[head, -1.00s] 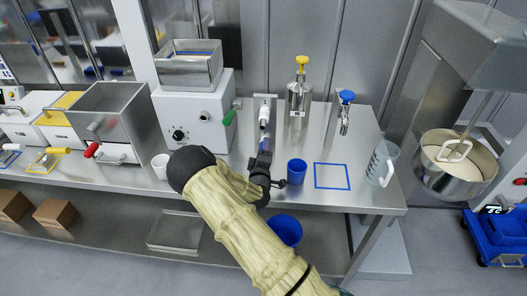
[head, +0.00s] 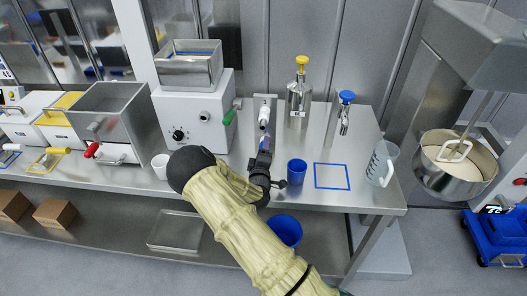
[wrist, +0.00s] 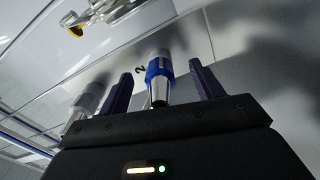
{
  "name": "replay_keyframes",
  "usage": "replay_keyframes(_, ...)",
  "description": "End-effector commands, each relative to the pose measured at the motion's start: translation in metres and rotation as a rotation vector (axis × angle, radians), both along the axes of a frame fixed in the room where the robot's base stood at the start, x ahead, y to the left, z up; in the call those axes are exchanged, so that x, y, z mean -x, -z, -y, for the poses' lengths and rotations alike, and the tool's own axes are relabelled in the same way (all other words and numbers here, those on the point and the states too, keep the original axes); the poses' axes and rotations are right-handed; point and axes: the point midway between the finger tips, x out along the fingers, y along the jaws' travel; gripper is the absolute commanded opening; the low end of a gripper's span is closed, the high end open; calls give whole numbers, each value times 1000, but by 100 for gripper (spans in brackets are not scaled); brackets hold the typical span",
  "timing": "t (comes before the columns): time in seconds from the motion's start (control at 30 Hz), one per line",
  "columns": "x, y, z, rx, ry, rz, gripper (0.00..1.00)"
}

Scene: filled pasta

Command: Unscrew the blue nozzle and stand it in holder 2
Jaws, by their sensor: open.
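The blue nozzle (wrist: 158,72), a metal cone with a blue collar, is between the two fingers of my open gripper (wrist: 168,88) in the wrist view. A gap shows on each side of it. A printed "2" is on the pale surface beside it, and its far end meets that surface; I cannot tell how firmly it is seated. In the head view my gripper (head: 262,160) is low in front of the upright metal holder plate (head: 265,101), mostly hiding the blue nozzle. A whitish nozzle (head: 264,114) is higher on the plate, and a pale one (wrist: 88,102) shows left in the wrist view.
A blue cup (head: 296,172) stands close right of my gripper. A white cup (head: 160,166) is to the left. A yellow-topped bottle (head: 300,95), a blue-topped dispenser (head: 343,112) and a clear jug (head: 381,164) stand right. The blue-outlined square (head: 332,177) is empty.

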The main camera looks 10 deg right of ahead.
Motion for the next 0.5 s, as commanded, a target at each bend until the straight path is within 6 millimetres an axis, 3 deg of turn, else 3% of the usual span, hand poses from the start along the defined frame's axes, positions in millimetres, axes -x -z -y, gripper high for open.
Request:
replay_keyframes(0.27,1,0,0,0,0,0,66)
replay_keyframes(0.5,13,0,-4,-1,1,-2,66)
